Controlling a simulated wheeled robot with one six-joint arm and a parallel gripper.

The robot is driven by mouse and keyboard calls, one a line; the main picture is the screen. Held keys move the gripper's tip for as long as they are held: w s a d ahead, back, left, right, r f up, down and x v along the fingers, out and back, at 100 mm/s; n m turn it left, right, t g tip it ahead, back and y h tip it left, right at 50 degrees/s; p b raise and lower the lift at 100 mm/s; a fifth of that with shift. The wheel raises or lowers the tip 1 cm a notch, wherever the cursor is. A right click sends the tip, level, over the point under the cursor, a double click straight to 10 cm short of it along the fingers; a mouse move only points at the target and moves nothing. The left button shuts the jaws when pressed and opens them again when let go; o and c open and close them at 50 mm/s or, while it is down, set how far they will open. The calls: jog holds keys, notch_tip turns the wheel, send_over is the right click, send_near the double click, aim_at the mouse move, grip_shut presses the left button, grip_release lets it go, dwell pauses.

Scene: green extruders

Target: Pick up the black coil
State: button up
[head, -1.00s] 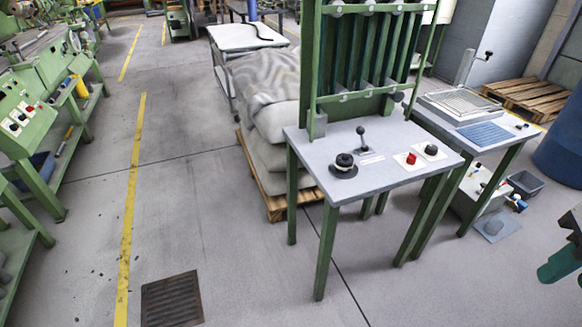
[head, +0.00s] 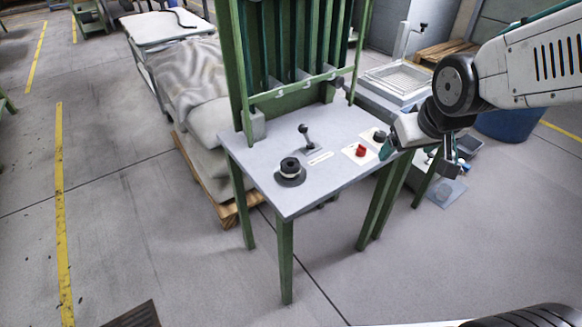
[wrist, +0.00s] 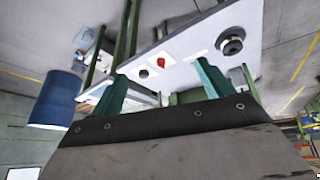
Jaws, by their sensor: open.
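The black coil (head: 290,167) is a small dark ring-shaped spool with a pale band, on a dark round base near the front-left of the grey tabletop (head: 325,190). In the wrist view the coil (wrist: 231,44) is at the upper right, beyond the right finger. My gripper (head: 387,149) is over the right side of the table, right of and apart from the coil. In the wrist view its two teal fingers (wrist: 160,72) are spread with nothing held between them.
A black-knobbed lever (head: 304,133) stands behind the coil. A red button (head: 361,150) and a black knob (head: 379,136) are to its right. A green frame (head: 243,80) rises at the table's back.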

jog(key=w+a+f+n+t+y, duration=0.1)
jog(key=w+a+f+n+t, duration=0.1)
jog(key=w+a+f, duration=0.4)
jog(key=n+t+y, duration=0.3)
jog(key=y, duration=0.3)
send_near(295, 168)
jog(key=x, duration=0.5)
jog(key=shift+w+d, duration=0.1)
jog(key=shift+d, duration=0.1)
jog(key=x, duration=0.7)
jog(key=shift+w+a+f, duration=0.1)
jog(key=shift+a+f, duration=0.05)
jog(key=shift+a, duration=0.25)
jog(key=c, duration=1.1)
